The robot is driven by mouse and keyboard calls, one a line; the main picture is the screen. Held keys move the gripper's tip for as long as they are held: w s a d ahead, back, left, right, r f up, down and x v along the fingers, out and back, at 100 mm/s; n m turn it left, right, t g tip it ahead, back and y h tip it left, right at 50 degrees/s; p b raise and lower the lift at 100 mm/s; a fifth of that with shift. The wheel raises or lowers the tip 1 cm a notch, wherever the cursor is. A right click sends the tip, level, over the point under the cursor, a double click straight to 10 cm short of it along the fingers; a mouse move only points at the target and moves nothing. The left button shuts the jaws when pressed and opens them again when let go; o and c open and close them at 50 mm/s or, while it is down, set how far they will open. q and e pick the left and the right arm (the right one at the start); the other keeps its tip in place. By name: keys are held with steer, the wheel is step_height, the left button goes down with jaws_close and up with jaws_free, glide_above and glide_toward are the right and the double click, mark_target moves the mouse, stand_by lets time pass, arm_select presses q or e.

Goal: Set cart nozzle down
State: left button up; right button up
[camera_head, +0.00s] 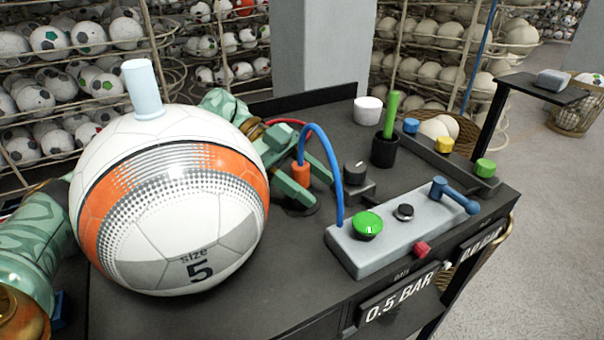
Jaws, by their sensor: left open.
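The cart nozzle (301,174) is an orange piece with a blue hose (327,142) arching from its top to the grey control box. It stands upright over a dark round base on the black cart top. My left gripper (304,184), with green fingers, reaches from behind the ball and has its open fingers around the nozzle. Whether a finger touches the nozzle, I cannot tell. The large white, orange and grey ball (160,200) marked "size 5" hides part of my left arm. My right gripper is not in view.
The grey control box (385,250) has a green button (367,225) and a blue lever (455,195). A black cup (384,151) with a green stick, a white pot (367,110) and a row of coloured knobs stand farther back. The cart top (270,290) is bare at the front.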

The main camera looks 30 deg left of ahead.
arm_select(q)
steer(key=p+v, duration=0.1)
steer(key=v, duration=0.5)
steer(key=shift+a+r+p, duration=0.2)
steer(key=shift+r+p, duration=0.1)
steer(key=p+v, duration=0.5)
steer(key=shift+a+f, duration=0.15)
steer(key=shift+a, duration=0.1)
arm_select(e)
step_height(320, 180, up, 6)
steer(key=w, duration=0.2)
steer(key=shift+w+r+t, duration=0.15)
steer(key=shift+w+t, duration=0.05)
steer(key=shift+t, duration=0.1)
